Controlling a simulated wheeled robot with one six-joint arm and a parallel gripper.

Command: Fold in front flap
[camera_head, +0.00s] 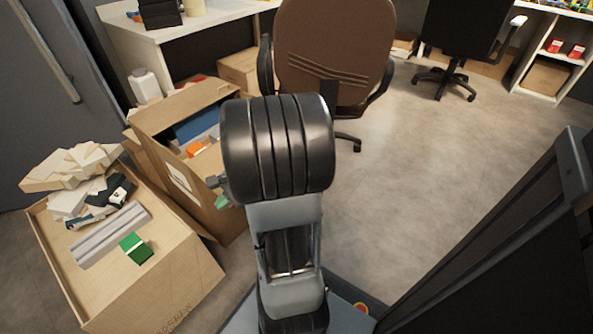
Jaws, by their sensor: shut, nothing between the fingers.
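An open brown carton (220,220) stands left of my arm, with a white label on its left side. A raised flap (182,107) stands up along its far edge. Inside are a blue item (195,125) and an orange item (197,148). I cannot tell which flap is the front one, as my arm covers the carton's right part. My gripper (216,183) shows only as a small grey tip at the arm's left edge, by the carton's near opening. It is shut and holds nothing. Whether it touches the cardboard is hidden.
A second carton (170,290) at the lower left carries crumpled paper (75,165), grey strips and a green box (136,248). A brown chair (335,40) stands behind my arm. A desk (190,32) is at the back left. The floor (430,160) on the right is clear.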

